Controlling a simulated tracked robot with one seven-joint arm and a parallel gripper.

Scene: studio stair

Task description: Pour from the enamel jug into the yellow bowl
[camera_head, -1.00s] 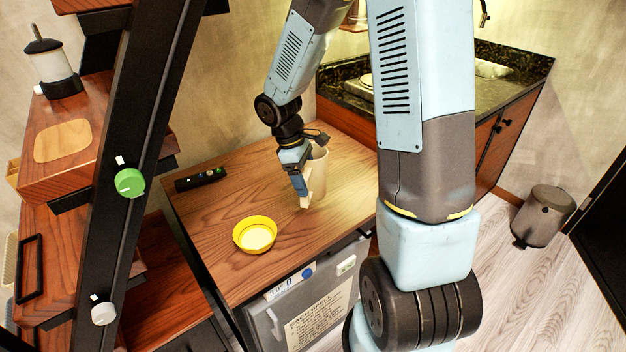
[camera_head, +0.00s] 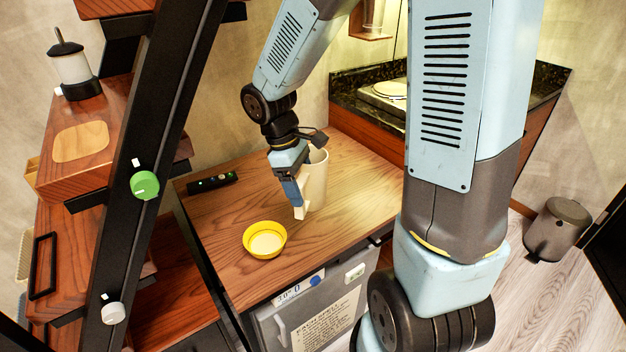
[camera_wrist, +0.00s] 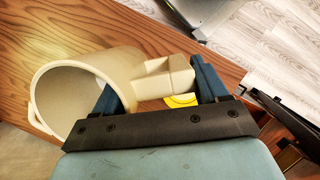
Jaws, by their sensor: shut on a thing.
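The enamel jug (camera_head: 317,182) is cream and looks roughly upright over the wooden counter, right of and behind the yellow bowl. I cannot tell whether its base touches the counter. My gripper (camera_head: 297,200) is shut on the jug's handle, and partly hides the jug in the head view. In the wrist view, the jug's open mouth (camera_wrist: 75,98) is at left, and its blocky handle (camera_wrist: 165,80) is between my fingers (camera_wrist: 165,92). The jug's inside is shadowed; I see no contents. The yellow bowl (camera_head: 265,240) sits on the counter, pale inside; a sliver shows in the wrist view (camera_wrist: 181,100).
A dark control strip (camera_head: 211,183) lies at the counter's back left. A black slanted post (camera_head: 150,170) with knobs and wooden shelves stand at left. A grey-fronted appliance (camera_head: 315,312) is below the counter. A bin (camera_head: 558,230) stands on the floor at right.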

